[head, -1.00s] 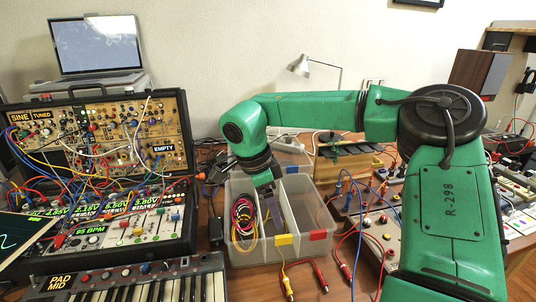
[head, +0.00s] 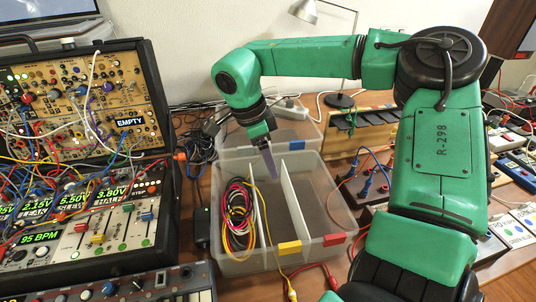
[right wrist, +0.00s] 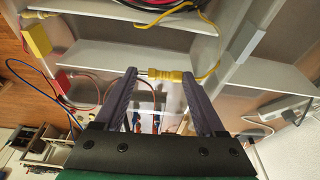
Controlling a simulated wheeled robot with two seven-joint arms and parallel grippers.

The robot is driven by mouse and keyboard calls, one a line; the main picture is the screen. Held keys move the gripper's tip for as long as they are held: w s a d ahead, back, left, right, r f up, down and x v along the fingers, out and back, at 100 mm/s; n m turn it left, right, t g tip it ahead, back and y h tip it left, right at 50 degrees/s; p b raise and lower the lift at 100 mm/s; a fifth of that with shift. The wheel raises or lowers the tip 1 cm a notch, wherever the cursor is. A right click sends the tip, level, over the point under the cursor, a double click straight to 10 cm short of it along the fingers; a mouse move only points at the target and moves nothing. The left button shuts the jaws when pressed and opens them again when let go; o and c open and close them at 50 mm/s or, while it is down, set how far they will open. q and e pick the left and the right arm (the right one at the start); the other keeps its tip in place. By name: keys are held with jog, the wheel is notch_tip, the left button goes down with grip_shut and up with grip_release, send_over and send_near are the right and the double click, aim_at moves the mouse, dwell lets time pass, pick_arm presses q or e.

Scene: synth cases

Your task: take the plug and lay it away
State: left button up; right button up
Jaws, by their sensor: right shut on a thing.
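My right gripper (head: 273,177) is over the clear plastic bin (head: 300,262), between the bin's left and middle compartments as pictured. In the right wrist view the right gripper (right wrist: 166,78) is shut on a yellow plug (right wrist: 172,77), which lies crosswise between the fingertips, its metal tip toward the left finger. A yellow cable (right wrist: 209,75) runs from the plug's right end. In the head view the held plug cannot be made out. My left gripper is not in view.
Coiled cables (head: 237,215) fill the left compartment; the others look empty. Another yellow plug (head: 292,294) lies on the table in front of the bin. A synthesizer case (head: 75,160) stands left, a lamp (head: 335,60) and wooden rack (head: 372,128) behind right.

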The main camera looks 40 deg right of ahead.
jog(key=shift+s+a+f, duration=0.1)
jog(key=shift+f, duration=0.25)
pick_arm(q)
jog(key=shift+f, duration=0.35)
pick_arm(e)
jog(key=o, duration=1.3)
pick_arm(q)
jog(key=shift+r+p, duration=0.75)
pick_arm(e)
jog(key=v, duration=1.4)
jog(key=shift+r, duration=0.25)
